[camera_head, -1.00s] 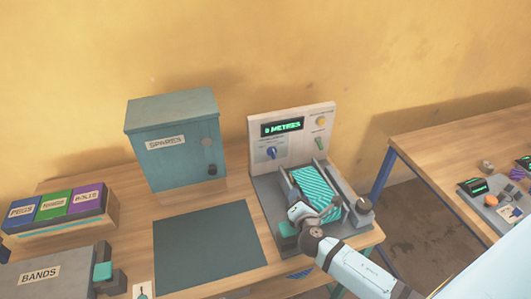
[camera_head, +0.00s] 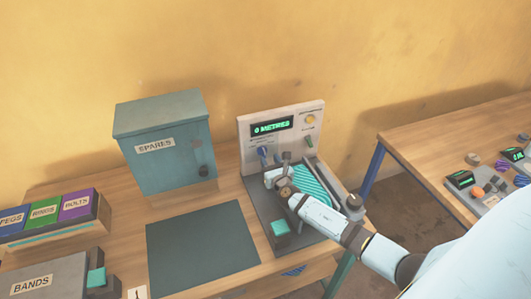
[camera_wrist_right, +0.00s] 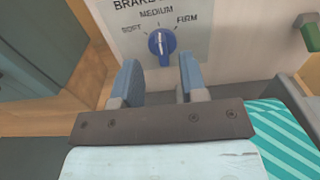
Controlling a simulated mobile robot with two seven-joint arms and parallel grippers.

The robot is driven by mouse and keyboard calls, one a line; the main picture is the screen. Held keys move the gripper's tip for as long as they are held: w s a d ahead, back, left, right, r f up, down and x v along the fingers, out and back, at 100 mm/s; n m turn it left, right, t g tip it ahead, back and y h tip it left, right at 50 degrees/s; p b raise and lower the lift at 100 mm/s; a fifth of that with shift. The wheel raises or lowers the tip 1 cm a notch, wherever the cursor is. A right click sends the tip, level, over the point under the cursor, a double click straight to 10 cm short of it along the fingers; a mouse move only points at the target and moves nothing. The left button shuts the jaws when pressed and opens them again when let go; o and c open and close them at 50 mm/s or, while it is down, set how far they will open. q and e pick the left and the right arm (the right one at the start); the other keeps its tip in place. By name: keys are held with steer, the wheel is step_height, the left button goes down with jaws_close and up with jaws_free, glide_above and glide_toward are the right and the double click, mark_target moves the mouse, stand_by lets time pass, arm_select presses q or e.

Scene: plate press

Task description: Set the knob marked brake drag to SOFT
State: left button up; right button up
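The blue knob (camera_wrist_right: 161,42) is on the pale upright panel (camera_wrist_right: 250,30) of the machine, under a partly cut-off label starting "BRAKE". SOFT is marked at its left, MEDIUM above and FIRM at its right. Its white pointer line points up, about at MEDIUM. The knob also shows in the head view (camera_head: 263,152). My right gripper (camera_wrist_right: 159,66) is open and empty, its two blue fingers apart just below and in front of the knob. In the head view the right gripper (camera_head: 277,166) is close to the panel. My left gripper is not in view.
A green display (camera_head: 272,127) reads "0 METRES". A green lever (camera_head: 309,142) and a yellow knob (camera_head: 310,119) are right of the blue knob. A striped teal piece (camera_head: 315,185) lies on the machine bed. The SPARES cabinet (camera_head: 165,150) stands to the left.

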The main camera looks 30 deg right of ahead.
mark_target(265, 152)
steer(key=shift+x, duration=2.35)
steer(key=shift+a, duration=0.1)
jaws_close()
